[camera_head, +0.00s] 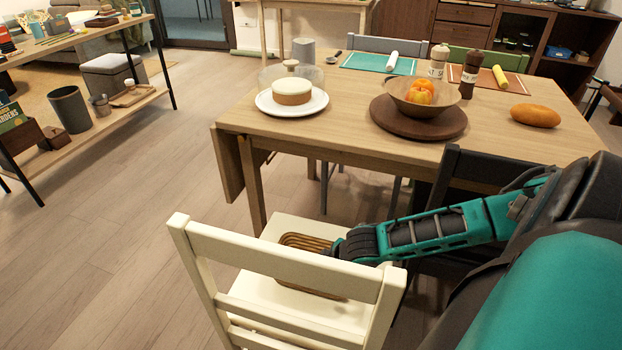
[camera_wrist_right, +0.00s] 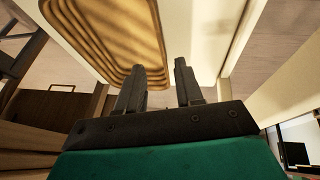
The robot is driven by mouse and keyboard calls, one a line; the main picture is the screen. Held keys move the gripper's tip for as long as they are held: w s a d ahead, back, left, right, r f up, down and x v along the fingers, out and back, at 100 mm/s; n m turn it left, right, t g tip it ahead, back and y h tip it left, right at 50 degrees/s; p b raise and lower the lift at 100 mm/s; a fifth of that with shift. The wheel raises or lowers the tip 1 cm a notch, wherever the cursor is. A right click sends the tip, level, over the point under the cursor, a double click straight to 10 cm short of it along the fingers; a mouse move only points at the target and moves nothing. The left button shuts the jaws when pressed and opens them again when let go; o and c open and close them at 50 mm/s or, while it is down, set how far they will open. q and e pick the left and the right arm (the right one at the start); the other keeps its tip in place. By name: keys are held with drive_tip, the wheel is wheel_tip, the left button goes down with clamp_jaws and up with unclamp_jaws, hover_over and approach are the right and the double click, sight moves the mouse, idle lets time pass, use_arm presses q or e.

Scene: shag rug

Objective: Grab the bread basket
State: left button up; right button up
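The bread basket (camera_head: 303,241) is a tan, ribbed, rounded tray on the seat of the white chair (camera_head: 284,226). The chair's back rail hides its middle in the head view. My right gripper (camera_head: 334,252) reaches in from the right at the basket's right edge, partly behind the chair back. In the right wrist view, the basket (camera_wrist_right: 112,32) fills the upper left, and the two fingers (camera_wrist_right: 160,68) are apart. The basket's rim appears between the fingertips; I cannot tell whether they touch it. My left gripper is out of view.
The wooden table (camera_head: 345,150) behind the chair holds a domed cake (camera_head: 292,92), a fruit bowl (camera_head: 423,96), a bread loaf (camera_head: 535,115) and pepper mills. A dark chair (camera_head: 490,165) stands close to my right arm. Open floor (camera_head: 110,240) lies to the left.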

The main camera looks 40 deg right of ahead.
drive_tip(key=b+x, duration=0.1)
drive_tip(key=x, duration=0.3)
drive_tip(key=shift+f, duration=0.2)
drive_tip(key=b+x, duration=0.1)
drive_tip(key=x, duration=0.1)
drive_tip(key=b+x, duration=0.2)
drive_tip(key=shift+w+a+f, duration=0.2)
drive_tip(key=shift+w+f, duration=0.1)
drive_tip(key=shift+w, duration=0.05)
drive_tip(key=shift+w+f+b, duration=0.15)
drive_tip(key=shift+f+b, duration=0.15)
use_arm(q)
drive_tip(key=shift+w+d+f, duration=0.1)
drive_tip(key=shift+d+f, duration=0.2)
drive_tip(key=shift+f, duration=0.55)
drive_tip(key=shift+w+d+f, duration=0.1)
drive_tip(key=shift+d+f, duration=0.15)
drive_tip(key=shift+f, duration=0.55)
use_arm(e)
clamp_jaws()
